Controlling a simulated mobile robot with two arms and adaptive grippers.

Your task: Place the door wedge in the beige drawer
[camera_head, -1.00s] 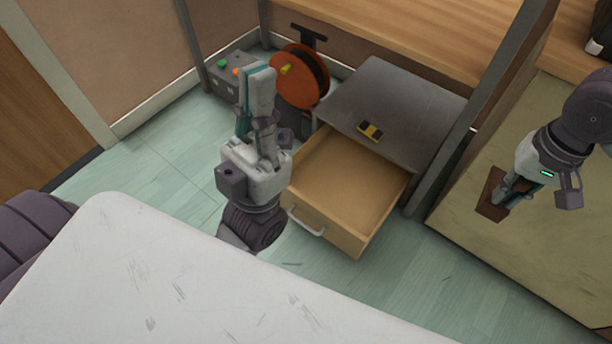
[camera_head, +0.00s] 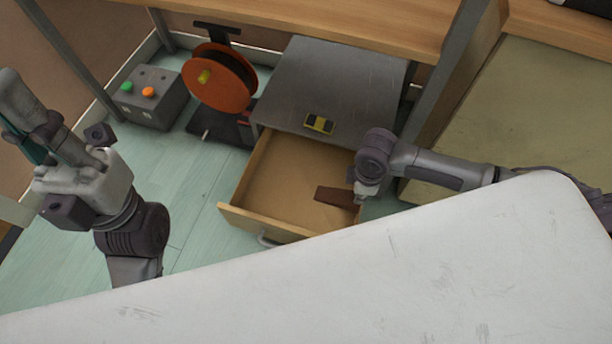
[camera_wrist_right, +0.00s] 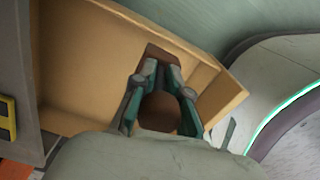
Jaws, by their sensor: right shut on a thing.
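The door wedge (camera_head: 337,197) is a dark brown block over the right part of the open beige drawer (camera_head: 284,180) in the head view. My right gripper (camera_wrist_right: 158,78) is shut on the wedge (camera_wrist_right: 160,112), with the drawer (camera_wrist_right: 110,60) behind it in the right wrist view. I cannot tell whether the wedge touches the drawer floor.
The drawer sticks out of a grey cabinet (camera_head: 345,80) with a yellow and black item (camera_head: 319,124) on top. An orange reel (camera_head: 218,78) and a grey button box (camera_head: 150,97) stand left of it. A grey post (camera_head: 460,60) rises to the right.

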